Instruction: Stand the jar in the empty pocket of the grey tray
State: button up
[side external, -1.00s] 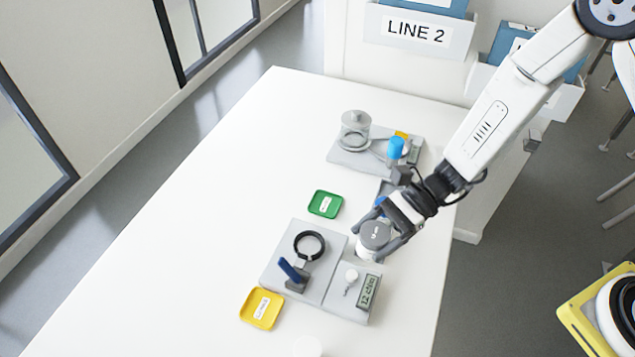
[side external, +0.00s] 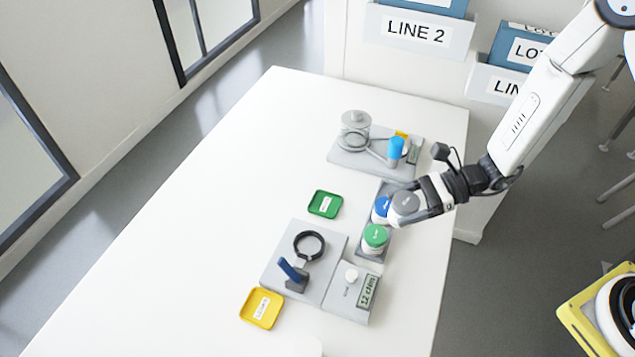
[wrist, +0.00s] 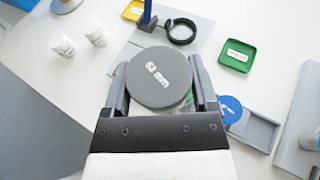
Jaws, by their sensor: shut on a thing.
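My gripper (side external: 425,208) is shut on the jar with the grey lid (side external: 405,202), holding it by its sides near the tray. In the wrist view the jar's lid (wrist: 160,77) reads "62 mm" and sits between both fingers (wrist: 160,95). The grey tray (side external: 366,253) holds a blue-lidded jar (side external: 381,208) and a green-lidded jar (side external: 375,236). The tray's empty pocket (wrist: 258,131) shows in the wrist view, beyond the blue lid (wrist: 230,108). The held jar hides much of the green jar in the wrist view.
A grey fixture with a black ring (side external: 309,246) and a blue lever (side external: 290,270) stands at the near left. Green (side external: 325,204) and yellow (side external: 262,308) dishes lie beside it. Another station with a glass vessel (side external: 355,130) stands at the back. The table's left side is clear.

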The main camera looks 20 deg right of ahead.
jog(key=d+m+t+h, duration=0.1)
jog(key=d+m+t, duration=0.1)
jog(key=d, duration=0.3)
jog(key=w+d+f+m+t+h, duration=0.1)
jog(key=d+m+t, duration=0.1)
jog(key=d, duration=0.4)
jog(key=shift+w+m+t+h, duration=0.3)
jog(key=shift+m+t, duration=0.1)
jog(key=shift+t, duration=0.1)
jog(key=shift+f, duration=0.15)
send_over(393, 183)
jog(key=s+a, duration=0.2)
jog(key=s, duration=0.2)
jog(key=f, duration=0.8)
jog(key=shift+w+f, duration=0.15)
jog(key=shift+w, duration=0.05)
jog(key=shift+w+f, duration=0.45)
jog(key=shift+f, duration=0.05)
jog(key=shift+w+f, duration=0.25)
jog(key=shift+f, duration=1.55)
jog(key=shift+f, duration=0.15)
